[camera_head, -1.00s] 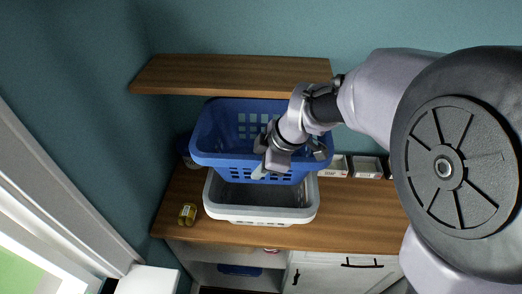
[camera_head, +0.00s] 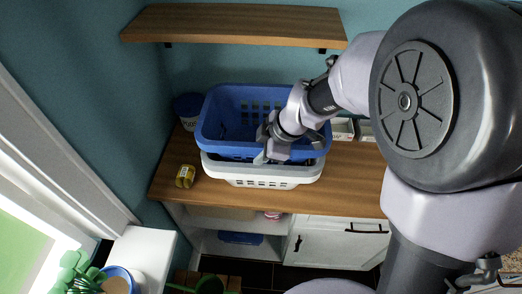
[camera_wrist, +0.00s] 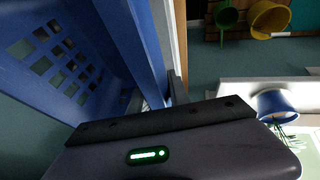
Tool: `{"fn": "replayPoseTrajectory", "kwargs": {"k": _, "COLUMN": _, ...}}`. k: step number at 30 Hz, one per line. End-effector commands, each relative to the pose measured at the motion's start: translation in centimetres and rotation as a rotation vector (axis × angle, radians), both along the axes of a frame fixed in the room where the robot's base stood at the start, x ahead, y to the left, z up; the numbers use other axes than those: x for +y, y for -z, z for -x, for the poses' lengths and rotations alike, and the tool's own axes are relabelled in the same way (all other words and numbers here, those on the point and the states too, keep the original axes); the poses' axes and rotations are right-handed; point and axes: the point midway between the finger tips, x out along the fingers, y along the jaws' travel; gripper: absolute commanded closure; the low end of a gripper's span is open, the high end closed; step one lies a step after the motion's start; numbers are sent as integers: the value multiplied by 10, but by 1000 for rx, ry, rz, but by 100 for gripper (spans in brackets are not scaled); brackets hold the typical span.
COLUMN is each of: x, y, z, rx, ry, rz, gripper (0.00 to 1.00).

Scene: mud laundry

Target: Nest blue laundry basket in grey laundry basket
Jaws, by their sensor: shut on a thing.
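The blue laundry basket (camera_head: 222,150) is upright directly over the grey laundry basket (camera_head: 262,177) on the wooden counter. The blue one covers the opening of the grey one, and only the grey basket's pale front wall and rim show. Whether the blue basket's base is inside the grey one is hidden. My gripper (camera_head: 268,146) is shut on the blue basket's front rim, towards its right half. In the wrist view the blue basket's slotted wall (camera_wrist: 60,55) fills the left, beside my gripper (camera_wrist: 165,100).
A wooden shelf (camera_head: 235,24) is above and behind the baskets. A yellow can (camera_head: 185,176) stands on the counter (camera_head: 345,185) to the left, a dark blue canister (camera_head: 187,108) behind it. Small white boxes (camera_head: 342,128) stand at right. The counter's front right is clear.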

Motion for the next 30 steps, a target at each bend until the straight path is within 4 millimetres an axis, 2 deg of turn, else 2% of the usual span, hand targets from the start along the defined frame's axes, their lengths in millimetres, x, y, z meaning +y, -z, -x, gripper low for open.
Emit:
{"fn": "replayPoseTrajectory", "kwargs": {"k": 3, "x": 0, "y": 7, "z": -1, "rx": -2, "ry": 1, "rz": 0, "gripper": 100}}
{"fn": "replayPoseTrajectory", "kwargs": {"k": 13, "x": 0, "y": 6, "z": -1, "rx": -2, "ry": 1, "rz": 0, "gripper": 100}}
{"fn": "replayPoseTrajectory", "kwargs": {"k": 14, "x": 0, "y": 6, "z": -1, "rx": -2, "ry": 1, "rz": 0, "gripper": 72}}
{"fn": "replayPoseTrajectory", "kwargs": {"k": 17, "x": 0, "y": 6, "z": -1, "rx": -2, "ry": 1, "rz": 0, "gripper": 52}}
{"fn": "replayPoseTrajectory", "kwargs": {"k": 24, "x": 0, "y": 7, "z": 0, "rx": 0, "ry": 1, "rz": 0, "gripper": 50}}
{"fn": "replayPoseTrajectory", "kwargs": {"k": 30, "x": 0, "y": 7, "z": 0, "rx": 0, "ry": 1, "rz": 0, "gripper": 11}}
